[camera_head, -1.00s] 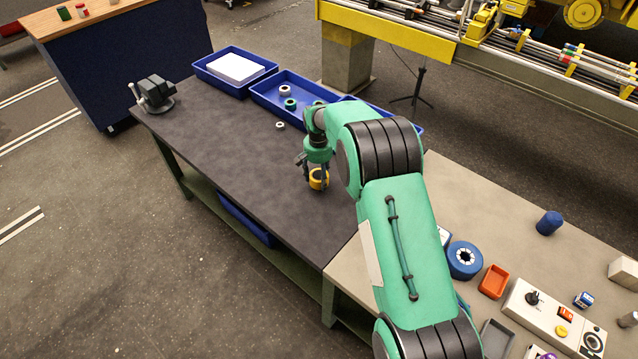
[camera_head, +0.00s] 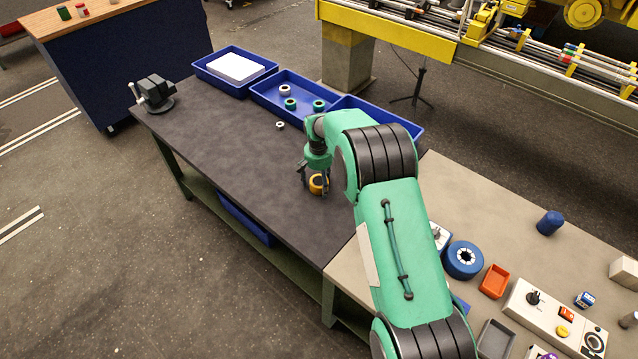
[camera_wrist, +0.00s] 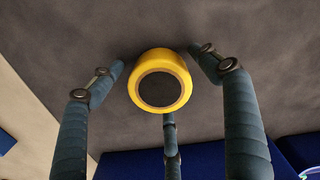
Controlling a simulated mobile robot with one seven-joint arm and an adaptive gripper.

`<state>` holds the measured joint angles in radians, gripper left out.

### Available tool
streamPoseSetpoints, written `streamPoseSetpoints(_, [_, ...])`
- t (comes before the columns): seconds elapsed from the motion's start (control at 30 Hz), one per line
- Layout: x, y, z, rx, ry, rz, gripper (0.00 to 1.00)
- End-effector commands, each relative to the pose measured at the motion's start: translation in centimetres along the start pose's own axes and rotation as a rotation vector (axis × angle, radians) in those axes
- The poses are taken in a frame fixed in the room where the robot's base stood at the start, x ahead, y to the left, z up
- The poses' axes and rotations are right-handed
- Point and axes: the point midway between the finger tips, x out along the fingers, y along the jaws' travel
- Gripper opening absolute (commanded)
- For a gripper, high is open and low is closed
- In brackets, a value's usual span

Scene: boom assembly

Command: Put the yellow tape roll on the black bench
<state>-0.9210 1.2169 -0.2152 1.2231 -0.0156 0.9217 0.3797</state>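The yellow tape roll (camera_head: 319,184) is over the right part of the black bench (camera_head: 225,150) and appears to rest flat on it. In the wrist view the yellow tape roll (camera_wrist: 178,62) is in the middle, with dark bench surface showing through its hole. My gripper (camera_head: 315,181) is right at the roll. In the wrist view my gripper's fingers (camera_wrist: 160,75) are spread around the roll, with small gaps at the left and right fingertips. The contact of the lower finger is hard to tell. My arm hides part of the bench's right end.
Blue trays (camera_head: 262,92) line the bench's back edge, with small rings in the middle one. A vise (camera_head: 154,92) stands at the far left corner. A beige table (camera_head: 480,207) adjoins at right, with a blue roll (camera_head: 463,259) and an orange tray (camera_head: 494,281). The bench's middle is clear.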

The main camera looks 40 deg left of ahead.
Motion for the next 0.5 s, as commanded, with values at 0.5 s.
streamPoseSetpoints(0.5, [-1.1, 0.0, -0.1, 0.0, 0.002, -0.001, 0.77])
